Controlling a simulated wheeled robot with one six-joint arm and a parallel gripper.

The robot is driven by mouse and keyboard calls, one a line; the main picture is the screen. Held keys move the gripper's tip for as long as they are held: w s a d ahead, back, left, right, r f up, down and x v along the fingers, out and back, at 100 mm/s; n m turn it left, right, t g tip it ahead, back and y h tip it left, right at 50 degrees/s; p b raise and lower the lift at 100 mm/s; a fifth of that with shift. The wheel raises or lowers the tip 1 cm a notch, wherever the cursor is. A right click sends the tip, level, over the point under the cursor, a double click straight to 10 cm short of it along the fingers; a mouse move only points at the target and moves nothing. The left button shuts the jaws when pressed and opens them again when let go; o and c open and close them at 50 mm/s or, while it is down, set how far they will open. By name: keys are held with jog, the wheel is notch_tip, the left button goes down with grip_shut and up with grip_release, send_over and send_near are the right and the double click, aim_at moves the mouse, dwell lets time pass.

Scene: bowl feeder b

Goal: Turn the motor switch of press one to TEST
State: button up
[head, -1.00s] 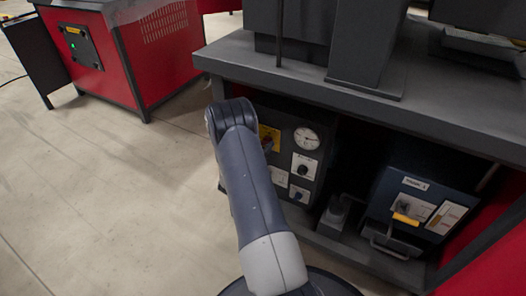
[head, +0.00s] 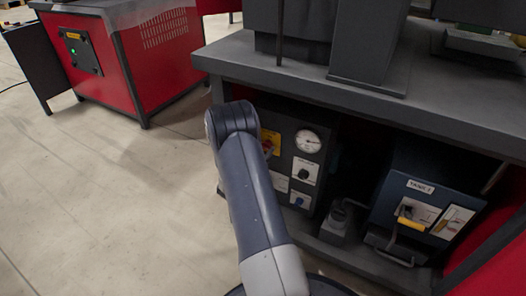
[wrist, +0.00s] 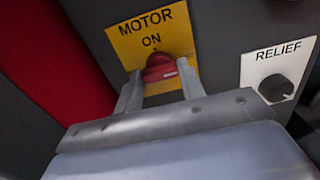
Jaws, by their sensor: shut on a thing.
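The motor switch is a red knob (wrist: 160,68) on a yellow plate (wrist: 124,40) marked MOTOR and ON, in the wrist view. A small light mark shows on the knob. No TEST label is visible; the lower plate is partly hidden by the fingers and gripper body. My gripper (wrist: 159,86) has one finger on each side of the knob and is shut on it. In the head view the yellow plate (head: 274,138) shows at the left of the dark control panel (head: 318,128), partly behind my arm, which hides the gripper there.
A RELIEF knob (wrist: 276,88) sits right of the switch. The panel also has a round gauge (head: 307,141). A blue box (head: 396,190) with a yellow handle stands right, under the grey bench top (head: 440,115). Open floor lies left, before a red cabinet (head: 160,60).

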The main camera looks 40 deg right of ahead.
jog(key=o, duration=1)
jog(key=shift+a, duration=0.1)
jog(key=p+v, duration=0.3)
jog(key=v, duration=0.7)
jog(key=shift+s+a, duration=0.2)
jog(key=shift+a, duration=0.1)
jog(key=shift+f, duration=0.1)
